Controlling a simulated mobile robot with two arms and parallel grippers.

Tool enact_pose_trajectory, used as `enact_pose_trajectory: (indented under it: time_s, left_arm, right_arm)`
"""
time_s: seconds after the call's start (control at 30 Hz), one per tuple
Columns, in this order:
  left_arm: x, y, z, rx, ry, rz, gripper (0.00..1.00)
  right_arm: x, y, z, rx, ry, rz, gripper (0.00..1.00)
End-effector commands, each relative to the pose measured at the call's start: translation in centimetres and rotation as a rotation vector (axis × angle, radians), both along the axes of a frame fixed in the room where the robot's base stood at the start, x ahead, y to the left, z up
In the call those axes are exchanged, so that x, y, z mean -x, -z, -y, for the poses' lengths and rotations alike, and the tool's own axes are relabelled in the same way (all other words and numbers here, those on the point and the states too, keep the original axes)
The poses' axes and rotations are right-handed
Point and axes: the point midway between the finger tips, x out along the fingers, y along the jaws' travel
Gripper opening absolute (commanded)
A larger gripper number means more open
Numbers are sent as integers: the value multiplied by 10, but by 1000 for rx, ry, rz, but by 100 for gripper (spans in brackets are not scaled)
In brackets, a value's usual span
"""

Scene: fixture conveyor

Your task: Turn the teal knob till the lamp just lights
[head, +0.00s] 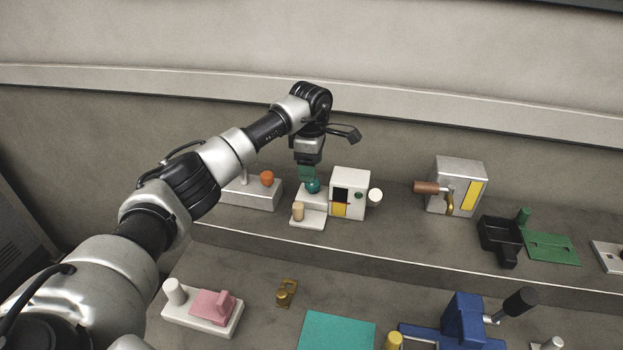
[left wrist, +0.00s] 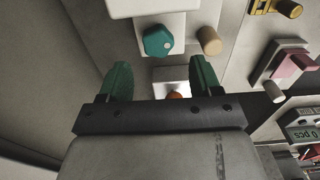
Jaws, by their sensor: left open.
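The teal knob (head: 313,187) sits on a white stepped base (head: 309,218) on the back shelf. In the left wrist view the knob (left wrist: 157,42) is faceted, with a pale dot near its edge. A tan cylinder (head: 298,211) stands on the same base and also shows in the left wrist view (left wrist: 210,40); I cannot tell whether it is the lamp, and no lit lamp is clear. My left gripper (head: 307,176) is right by the knob in the head view. In the left wrist view its green fingers (left wrist: 161,72) are open and empty, the knob beyond their tips.
A white box (head: 350,187) with dark and yellow panels stands close right of the knob. A pale base with an orange knob (head: 267,178) is close left. A grey box with a copper handle (head: 425,187) is farther right. The front level holds a pink block (head: 212,305) and brass piece (head: 286,291).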

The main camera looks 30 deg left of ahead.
Motion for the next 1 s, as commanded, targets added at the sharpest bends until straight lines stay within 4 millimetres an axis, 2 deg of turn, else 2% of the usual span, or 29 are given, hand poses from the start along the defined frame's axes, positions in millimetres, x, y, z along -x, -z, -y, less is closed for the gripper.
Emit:
enact_pose_trajectory:
  time_s: [0.1, 0.3, 0.47, 0.7, 0.77, 1.0]
  left_arm:
    - [1, 22, 1, 1, 0, -4, 64]
    - [0, 49, 1, 1, 0, -2, 64]
    - [0, 57, 0, 1, 0, 0, 64]
    - [0, 58, 0, 1, 0, 0, 64]
    - [0, 58, 0, 1, 0, 0, 56]
    - [0, 58, 0, 1, 0, 1, 20]
  right_arm:
    - [0, -8, 0, 0, 0, -1, 54]
    - [-9, -14, 0, -1, 0, 13, 54]
    - [-14, -15, -1, -1, 0, 20, 54]
    - [-13, -15, -1, -2, 0, 20, 54]
    - [-13, -15, -1, -2, 0, 20, 54]
    - [-11, -15, -2, -3, 0, 17, 54]
